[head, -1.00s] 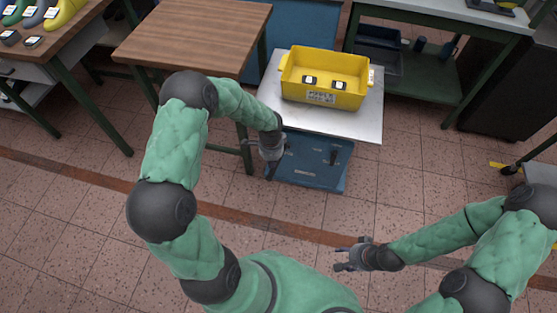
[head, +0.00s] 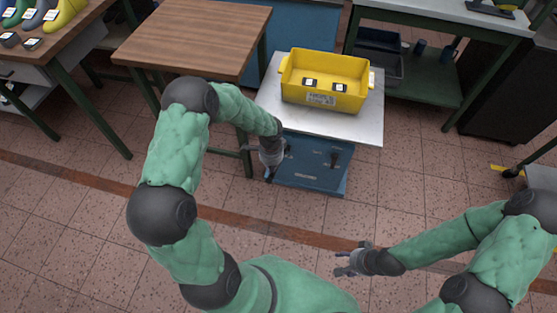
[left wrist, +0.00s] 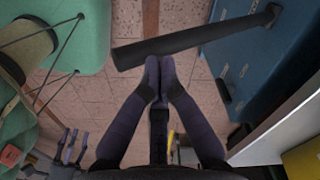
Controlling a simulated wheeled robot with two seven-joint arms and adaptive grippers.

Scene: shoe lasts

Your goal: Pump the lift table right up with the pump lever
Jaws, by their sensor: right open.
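The lift table has a pale flat top (head: 365,130) over a blue base (head: 310,172) with two small dark fittings on its front. A yellow bin (head: 325,98) sits on the top. My left gripper (head: 269,172) is low at the base's left front corner. In the left wrist view, the black pump lever (left wrist: 200,38) runs from the blue base (left wrist: 265,60) across the picture. My left fingertips (left wrist: 159,65) are together at the lever's near edge, not around it; contact is unclear. My right gripper (head: 345,262) is open and empty over the floor.
A wooden table (head: 195,38) stands close on the lift table's left. A green-framed bench (head: 430,75) with a grey crate stands behind right. Two small dark tagged items lie in the bin. The tiled floor in front is clear.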

